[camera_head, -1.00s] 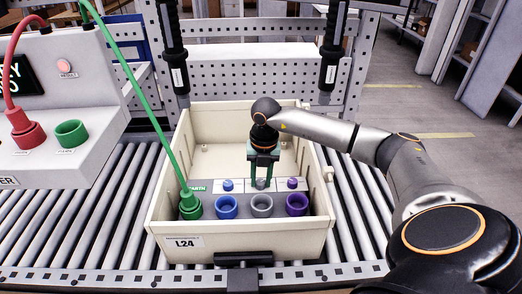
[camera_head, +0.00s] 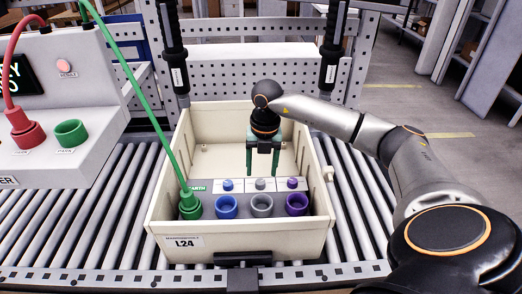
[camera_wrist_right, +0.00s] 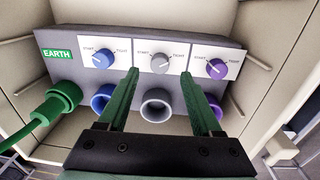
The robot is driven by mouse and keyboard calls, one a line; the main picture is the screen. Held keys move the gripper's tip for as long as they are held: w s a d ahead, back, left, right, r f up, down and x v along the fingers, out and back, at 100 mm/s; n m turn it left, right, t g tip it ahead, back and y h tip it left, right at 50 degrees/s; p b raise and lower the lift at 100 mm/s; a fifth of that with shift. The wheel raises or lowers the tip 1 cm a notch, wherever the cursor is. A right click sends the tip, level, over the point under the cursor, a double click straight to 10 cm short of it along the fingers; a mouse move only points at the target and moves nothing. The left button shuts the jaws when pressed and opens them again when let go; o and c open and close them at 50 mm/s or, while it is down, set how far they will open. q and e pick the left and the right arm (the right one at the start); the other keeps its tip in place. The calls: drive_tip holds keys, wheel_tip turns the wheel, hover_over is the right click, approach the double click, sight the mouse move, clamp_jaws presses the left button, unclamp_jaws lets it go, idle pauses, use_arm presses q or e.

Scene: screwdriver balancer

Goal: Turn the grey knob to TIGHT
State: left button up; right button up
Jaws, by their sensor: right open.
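The grey knob (camera_head: 260,184) is the middle one of three on a grey panel in the cream bin. In the right wrist view the grey knob (camera_wrist_right: 160,63) sits on a white plate with a TIGHT label at its right. I cannot tell for sure which way its pointer faces. My right gripper (camera_head: 262,173) is open, with green fingers pointing down above the panel. In the wrist view the right gripper (camera_wrist_right: 159,74) has its fingertips either side of the grey knob, apart from it and holding nothing. My left gripper is out of view.
A blue knob (camera_wrist_right: 103,60) and a purple knob (camera_wrist_right: 217,69) flank the grey one. Blue, grey (camera_head: 261,206) and purple sockets line the panel's front. A green plug (camera_head: 190,206) with its cable stands at the left. The bin's walls (camera_head: 162,192) surround the panel.

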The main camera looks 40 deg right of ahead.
sight(263, 181)
wheel_tip(263, 181, up, 8)
drive_tip(key=shift+s+d+r, duration=0.15)
drive_tip(key=shift+r, duration=0.1)
idle(0.5)
